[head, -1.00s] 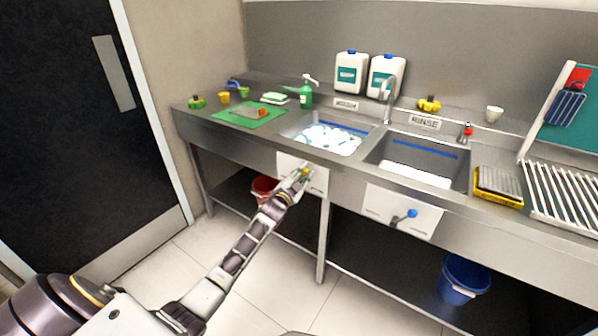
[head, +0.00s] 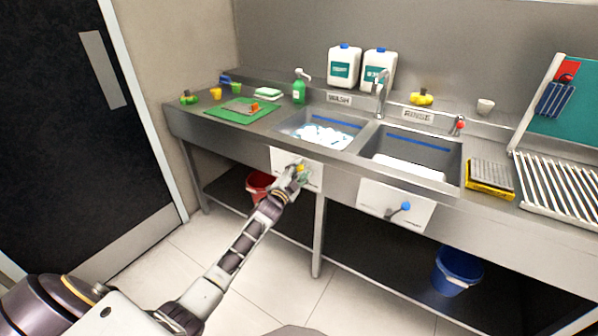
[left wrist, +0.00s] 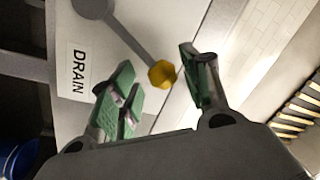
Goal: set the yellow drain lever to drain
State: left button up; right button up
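The yellow drain lever's knob (left wrist: 162,74) sits at the end of a grey arm (left wrist: 127,39) on a white panel. A DRAIN label (left wrist: 77,72) is on the panel, left of the knob in the left wrist view. My left gripper (left wrist: 158,62) is open, with its green-padded fingers on either side of the knob, which looks nearer the right finger. Contact is not clear. In the head view my left gripper (head: 299,172) is at the panel (head: 312,178) below the wash sink (head: 320,131) and partly hides the lever. The wash sink holds white suds. My right gripper is out of view.
The rinse sink (head: 440,158) is to the right, with a blue-knobbed lever (head: 405,206) on its own panel. A red bucket (head: 259,185) and a blue bucket (head: 457,270) are under the counter. The floor in front is clear.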

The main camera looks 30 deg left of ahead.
pick_arm(q)
jog(key=s+f, duration=0.1)
jog(key=s, duration=1.1)
jog(key=shift+f, duration=0.25)
dwell(0.7)
jog(key=shift+w, duration=0.1)
dwell(0.5)
